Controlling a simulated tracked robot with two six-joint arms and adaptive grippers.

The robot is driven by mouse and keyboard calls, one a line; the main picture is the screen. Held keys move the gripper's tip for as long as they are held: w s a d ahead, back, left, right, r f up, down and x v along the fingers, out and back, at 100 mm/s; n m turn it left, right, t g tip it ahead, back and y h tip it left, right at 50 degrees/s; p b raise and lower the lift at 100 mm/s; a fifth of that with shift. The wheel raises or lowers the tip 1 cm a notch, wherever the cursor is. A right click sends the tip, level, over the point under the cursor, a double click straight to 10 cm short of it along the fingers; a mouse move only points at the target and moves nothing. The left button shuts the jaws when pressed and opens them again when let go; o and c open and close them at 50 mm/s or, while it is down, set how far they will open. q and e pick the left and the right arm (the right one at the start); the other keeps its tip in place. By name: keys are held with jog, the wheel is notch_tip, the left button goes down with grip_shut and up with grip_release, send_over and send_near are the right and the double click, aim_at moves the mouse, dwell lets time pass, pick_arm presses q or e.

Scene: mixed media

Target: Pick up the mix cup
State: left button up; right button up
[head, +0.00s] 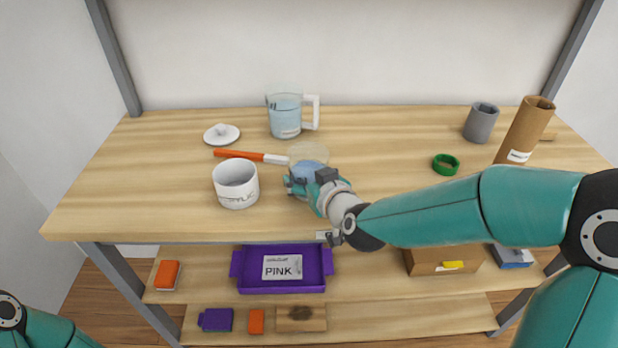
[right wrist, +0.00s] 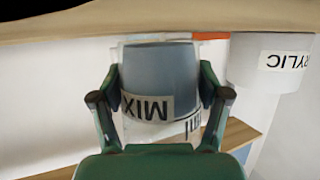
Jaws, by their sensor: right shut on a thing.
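The mix cup (head: 308,158) is a clear cup with blue-grey contents, on the upper shelf near the middle in the head view. In the right wrist view the mix cup (right wrist: 160,72) fills the middle, and its MIX label appears upside down. My right gripper (head: 303,184) is at the cup, and its arm hides part of it. In the right wrist view my right gripper (right wrist: 160,88) has one finger on each side of the cup and is shut on it. I cannot tell whether the cup still touches the shelf. My left gripper is out of view; only part of my left arm shows.
A white acrylic cup (head: 236,186) stands close left of the mix cup. An orange-handled tool (head: 240,155), a white lid (head: 221,134) and a measuring jug (head: 285,116) lie behind. A green ring (head: 446,164), grey cup (head: 481,123) and cardboard tube (head: 525,130) are at right.

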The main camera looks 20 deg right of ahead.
notch_tip(320, 180, up, 20)
jog(key=p, duration=1)
jog(key=shift+f, duration=0.25)
